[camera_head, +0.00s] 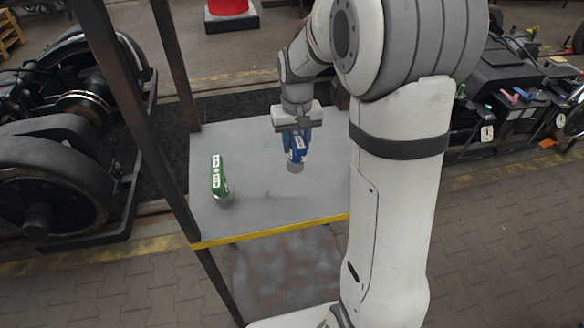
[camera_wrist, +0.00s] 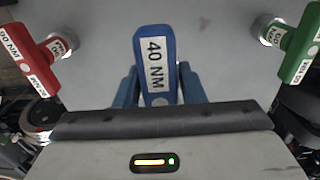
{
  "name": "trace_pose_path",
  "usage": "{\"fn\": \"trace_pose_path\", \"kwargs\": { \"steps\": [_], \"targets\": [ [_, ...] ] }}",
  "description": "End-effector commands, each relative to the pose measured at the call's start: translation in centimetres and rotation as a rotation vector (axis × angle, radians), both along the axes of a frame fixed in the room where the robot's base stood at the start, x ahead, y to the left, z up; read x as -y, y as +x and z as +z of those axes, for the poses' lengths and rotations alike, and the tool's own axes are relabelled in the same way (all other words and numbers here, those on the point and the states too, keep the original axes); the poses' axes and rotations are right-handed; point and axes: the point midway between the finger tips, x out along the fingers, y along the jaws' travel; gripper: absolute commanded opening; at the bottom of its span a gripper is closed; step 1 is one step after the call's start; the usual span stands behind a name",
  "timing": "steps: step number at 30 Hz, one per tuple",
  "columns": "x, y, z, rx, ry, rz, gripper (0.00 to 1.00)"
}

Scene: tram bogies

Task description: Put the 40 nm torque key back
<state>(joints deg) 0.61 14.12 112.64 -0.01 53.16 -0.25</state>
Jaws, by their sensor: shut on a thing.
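The blue torque key (camera_head: 297,150) carries a white label. In the wrist view the blue key (camera_wrist: 155,60) reads "40 NM" and sits between my fingers. My gripper (camera_head: 294,135) is shut on it, over the grey shelf (camera_head: 250,200). The key's metal end points down in the head view. I cannot tell whether that end touches the shelf.
A green key (camera_head: 218,178) stands on the shelf to the left; it also shows at the wrist view's right (camera_wrist: 299,45). Dark posts (camera_head: 135,100) and a yellow front edge (camera_head: 270,230) bound the shelf.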

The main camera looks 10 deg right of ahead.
Motion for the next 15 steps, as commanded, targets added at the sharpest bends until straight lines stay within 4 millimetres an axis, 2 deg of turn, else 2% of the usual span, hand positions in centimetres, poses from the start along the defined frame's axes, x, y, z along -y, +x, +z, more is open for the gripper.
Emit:
{"fn": "trace_pose_path", "kwargs": {
  "steps": [3, 15],
  "targets": [
    [0.0, -0.1, -2.2, -0.005, 0.000, 0.001, 0.00],
    [-0.1, 0.0, -7.0, -0.004, 0.000, 0.002, 0.00]
  ]
}}
